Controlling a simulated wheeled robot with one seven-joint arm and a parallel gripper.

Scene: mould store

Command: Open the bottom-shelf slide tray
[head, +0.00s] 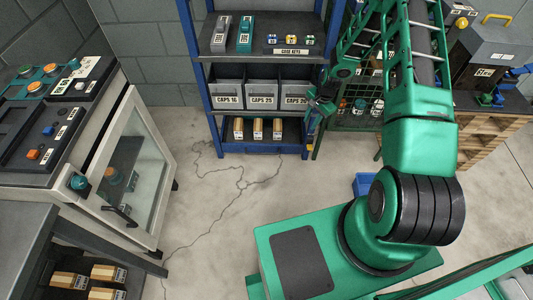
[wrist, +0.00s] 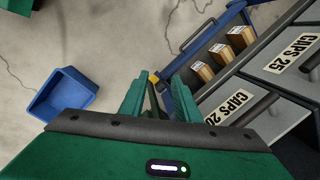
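The bottom-shelf slide tray (head: 262,149) is at the foot of the blue shelf unit, with a blue front edge and three cartons (head: 258,129) standing on it. It appears pushed in, level with the shelf front. In the wrist view its blue edge (wrist: 195,52) runs diagonally beyond my fingers.
Grey CAPS bins (head: 263,94) stand on the shelf above; they are close on the right in the wrist view. A blue open bin (wrist: 63,93) is on the floor. A glass-door cabinet (head: 135,185) is at the left. The cracked floor before the shelf is clear.

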